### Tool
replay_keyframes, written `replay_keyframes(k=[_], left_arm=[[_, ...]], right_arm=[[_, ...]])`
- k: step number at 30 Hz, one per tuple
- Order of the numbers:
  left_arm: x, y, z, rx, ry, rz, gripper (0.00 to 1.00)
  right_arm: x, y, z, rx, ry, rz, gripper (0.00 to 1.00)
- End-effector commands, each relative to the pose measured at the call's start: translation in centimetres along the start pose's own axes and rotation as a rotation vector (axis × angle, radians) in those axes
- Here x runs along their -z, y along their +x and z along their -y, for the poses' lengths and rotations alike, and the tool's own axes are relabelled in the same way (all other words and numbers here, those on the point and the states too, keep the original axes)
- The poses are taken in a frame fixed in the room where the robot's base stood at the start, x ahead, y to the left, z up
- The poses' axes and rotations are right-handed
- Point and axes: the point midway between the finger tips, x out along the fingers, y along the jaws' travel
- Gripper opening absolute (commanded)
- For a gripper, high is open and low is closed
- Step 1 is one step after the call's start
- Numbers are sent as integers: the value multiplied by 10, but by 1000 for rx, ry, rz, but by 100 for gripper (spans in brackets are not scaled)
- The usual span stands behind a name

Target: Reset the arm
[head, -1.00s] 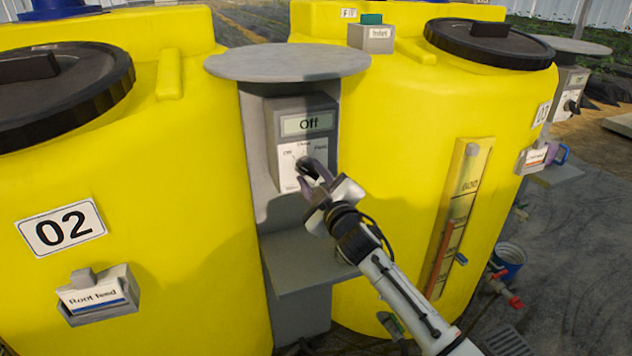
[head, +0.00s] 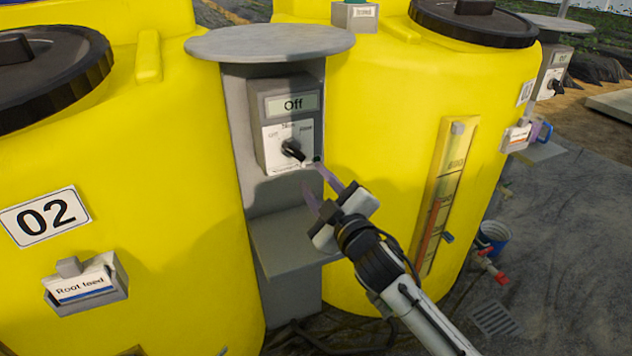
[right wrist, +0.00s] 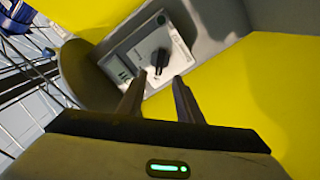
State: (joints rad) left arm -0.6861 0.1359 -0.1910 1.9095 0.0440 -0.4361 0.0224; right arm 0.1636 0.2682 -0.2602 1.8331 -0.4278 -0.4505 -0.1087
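My right gripper (head: 322,192) is open and empty in the head view, just below and to the right of a control box (head: 288,128). The box has a display reading "Off" and a white dial plate with a black knob (head: 293,149). The gripper's fingers are apart from the knob. In the right wrist view, the two fingers (right wrist: 160,95) are spread, with the knob (right wrist: 160,60) beyond them on the box face. My left gripper shows in neither view.
The box is on a grey post with a round top (head: 270,42) and a lower shelf (head: 290,243). Yellow tanks (head: 150,200) stand on both sides. A "Root feed" holder (head: 88,285) is on the left tank. A blue bucket (head: 493,235) stands on the floor at right.

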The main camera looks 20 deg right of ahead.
Motion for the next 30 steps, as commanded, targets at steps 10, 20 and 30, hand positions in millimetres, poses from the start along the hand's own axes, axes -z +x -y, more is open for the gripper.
replay_keyframes(k=[10, 20, 30], left_arm=[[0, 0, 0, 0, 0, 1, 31], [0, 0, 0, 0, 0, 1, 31], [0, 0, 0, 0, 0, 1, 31]], right_arm=[[-11, -7, 15, 27, 24, 20, 32], [-116, -126, 163, 298, 351, 282, 32], [-178, -297, 269, 477, 696, 612, 32]])
